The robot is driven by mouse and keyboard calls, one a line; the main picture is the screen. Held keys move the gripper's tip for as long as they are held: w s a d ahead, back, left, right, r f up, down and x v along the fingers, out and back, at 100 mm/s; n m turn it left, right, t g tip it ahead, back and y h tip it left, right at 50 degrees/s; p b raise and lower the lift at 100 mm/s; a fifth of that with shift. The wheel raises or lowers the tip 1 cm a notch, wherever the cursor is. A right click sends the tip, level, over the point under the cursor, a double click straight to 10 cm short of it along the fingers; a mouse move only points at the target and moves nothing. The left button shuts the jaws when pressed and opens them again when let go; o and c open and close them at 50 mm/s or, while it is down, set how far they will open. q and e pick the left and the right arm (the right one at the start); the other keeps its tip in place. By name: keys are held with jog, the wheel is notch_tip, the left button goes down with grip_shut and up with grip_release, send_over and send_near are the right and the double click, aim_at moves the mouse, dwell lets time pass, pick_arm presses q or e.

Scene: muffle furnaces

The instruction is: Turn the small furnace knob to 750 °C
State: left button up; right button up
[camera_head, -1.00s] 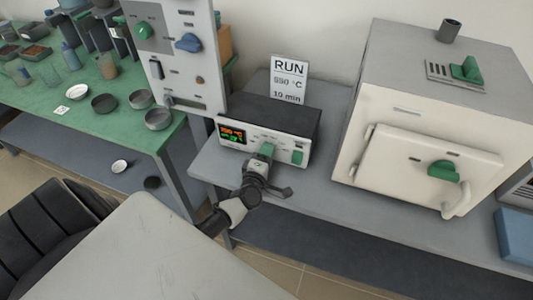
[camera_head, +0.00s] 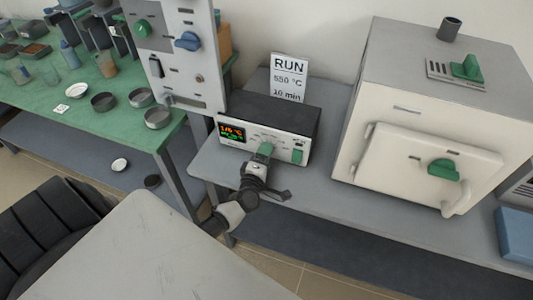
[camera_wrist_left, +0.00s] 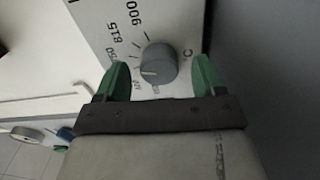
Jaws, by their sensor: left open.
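The small furnace control box (camera_head: 300,128) stands on the grey bench with its white front panel facing me. Its lit display (camera_head: 232,133) shows orange and green characters too small to read surely. My left gripper (camera_head: 264,152) is in front of the panel. In the left wrist view the grey round knob (camera_wrist_left: 158,62) sits between the two green fingertips of my open left gripper (camera_wrist_left: 160,78), with a gap on each side. A pale mark shows on the knob's lower left; its exact setting is unclear. "900" and "815" are legible on the dial. My right gripper is not in view.
A RUN card (camera_head: 289,78) reading 550 °C, 10 min stands behind the box. A large cream furnace (camera_head: 385,150) with green handles is to the right. A tall switch panel (camera_head: 176,75) and a green table (camera_head: 50,105) with dishes are left.

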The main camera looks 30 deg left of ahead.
pick_arm(q)
jog(key=v, duration=0.9)
jog(key=shift+s+b, duration=0.25)
jog(key=shift+b, duration=0.05)
jog(key=shift+d, duration=0.1)
